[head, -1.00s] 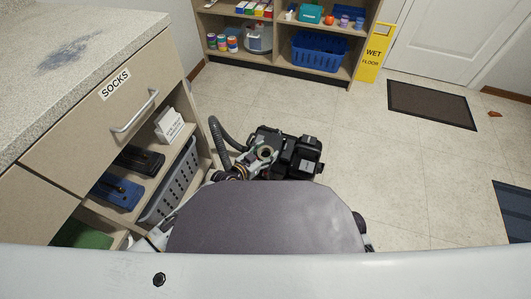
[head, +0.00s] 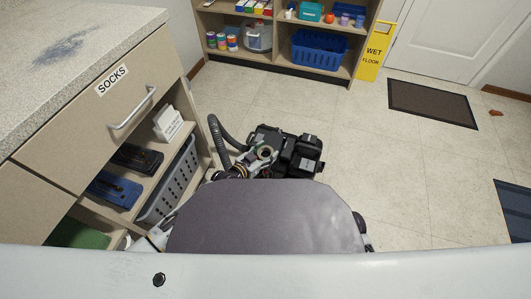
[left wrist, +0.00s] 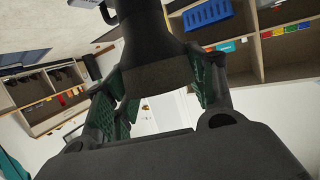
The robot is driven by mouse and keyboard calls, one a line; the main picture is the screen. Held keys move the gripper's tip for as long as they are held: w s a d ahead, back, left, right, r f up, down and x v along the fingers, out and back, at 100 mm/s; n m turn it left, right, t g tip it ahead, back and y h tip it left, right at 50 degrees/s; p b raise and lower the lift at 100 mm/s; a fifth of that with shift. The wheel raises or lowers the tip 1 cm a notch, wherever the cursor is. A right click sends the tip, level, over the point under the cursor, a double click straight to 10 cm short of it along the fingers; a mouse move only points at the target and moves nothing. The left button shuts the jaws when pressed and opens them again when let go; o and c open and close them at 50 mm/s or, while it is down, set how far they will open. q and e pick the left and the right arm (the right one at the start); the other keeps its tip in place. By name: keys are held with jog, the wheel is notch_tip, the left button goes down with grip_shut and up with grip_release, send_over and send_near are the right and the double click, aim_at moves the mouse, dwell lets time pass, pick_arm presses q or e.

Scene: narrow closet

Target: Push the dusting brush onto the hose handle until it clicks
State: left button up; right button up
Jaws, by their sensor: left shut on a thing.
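I take this piece for the dusting brush (left wrist: 155,45). Its wide edge is near the fingers and its narrow neck runs out of the top of the picture. A grey ribbed hose (head: 217,133) curves up beside the gripper in the head view. I cannot tell where the hose handle is, or whether brush and handle touch. My right gripper is not in view.
A cabinet with a "SOCKS" drawer (head: 92,110) stands close on the left, with a grey basket (head: 170,182) on its open shelf. A shelf with a blue basket (head: 319,53) and a yellow wet-floor sign (head: 377,45) are at the back.

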pick_arm(q)
jog(key=shift+w+f+b, duration=0.1)
jog(key=shift+f+b, duration=0.7)
jog(key=shift+f, duration=0.15)
dwell(0.3)
jog(key=o, duration=1.1)
jog(key=shift+v, duration=6)
jog(key=shift+d, duration=0.15)
